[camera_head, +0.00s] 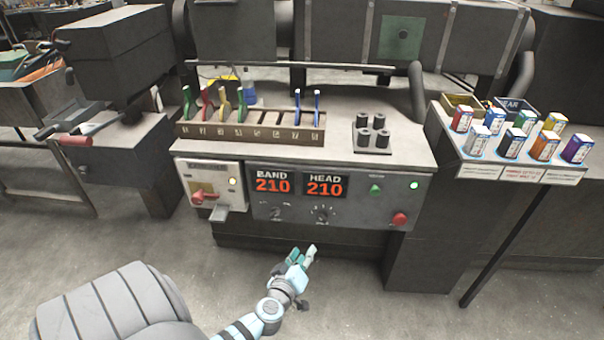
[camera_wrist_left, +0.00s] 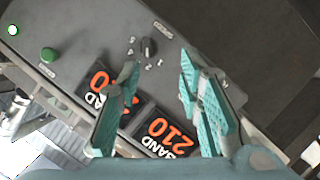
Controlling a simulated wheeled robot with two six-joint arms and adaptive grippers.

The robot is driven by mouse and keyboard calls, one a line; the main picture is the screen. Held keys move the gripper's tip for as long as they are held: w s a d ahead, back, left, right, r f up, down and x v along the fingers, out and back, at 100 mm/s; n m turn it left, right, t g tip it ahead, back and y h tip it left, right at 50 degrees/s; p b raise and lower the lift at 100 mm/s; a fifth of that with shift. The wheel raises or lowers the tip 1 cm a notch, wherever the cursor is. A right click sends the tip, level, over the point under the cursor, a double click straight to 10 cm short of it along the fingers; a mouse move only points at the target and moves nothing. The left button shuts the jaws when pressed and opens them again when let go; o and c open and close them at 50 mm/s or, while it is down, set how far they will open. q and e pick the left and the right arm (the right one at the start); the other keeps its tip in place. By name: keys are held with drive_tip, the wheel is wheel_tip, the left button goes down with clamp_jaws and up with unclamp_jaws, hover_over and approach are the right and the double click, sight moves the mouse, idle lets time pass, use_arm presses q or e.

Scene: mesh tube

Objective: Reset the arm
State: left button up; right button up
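My left gripper (camera_head: 302,252) is in front of the grey machine's control panel, low and near the middle of the head view. In the left wrist view its two teal fingers (camera_wrist_left: 158,75) stand apart with nothing between them, so it is open and empty. The fingers appear clear of the panel (camera_head: 350,212). Beyond them the wrist view shows a black knob (camera_wrist_left: 148,48), a green button (camera_wrist_left: 48,54) and the orange 210 displays (camera_wrist_left: 168,136), partly hidden by a finger. My right arm and gripper are not in view.
The machine bears a slotted rack (camera_head: 262,130) of coloured tools and a stand of dark cylinders (camera_head: 373,136). A red switch (camera_head: 203,197) and red button (camera_head: 399,219) are on its front. Small boxes (camera_head: 545,146) stand on the right shelf. Open floor (camera_head: 345,305) lies in front.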

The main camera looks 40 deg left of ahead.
use_arm(q)
drive_tip(key=shift+s+d, duration=0.15)
drive_tip(key=shift+s, duration=0.2)
idle(0.3)
drive_tip(key=s+d+f+m+g+h+p, duration=0.2)
drive_tip(key=s+d+f+m+g, duration=0.15)
drive_tip(key=s+f, duration=0.4)
drive_tip(key=s+d+f+m+g+h+p, duration=0.25)
drive_tip(key=s+d+f+m, duration=0.2)
drive_tip(key=s+f, duration=0.35)
drive_tip(key=s+d+f+m+g+p, duration=0.1)
drive_tip(key=s+m+g+p, duration=0.1)
drive_tip(key=s, duration=0.8)
drive_tip(key=s+d+f+m+g+p, duration=0.1)
drive_tip(key=s+f+m+g+p, duration=0.1)
drive_tip(key=s, duration=0.8)
drive_tip(key=shift+s+m+g+p, duration=0.25)
drive_tip(key=shift+m+g+p, duration=0.55)
drive_tip(key=shift+g, duration=0.4)
drive_tip(key=shift+f, duration=0.1)
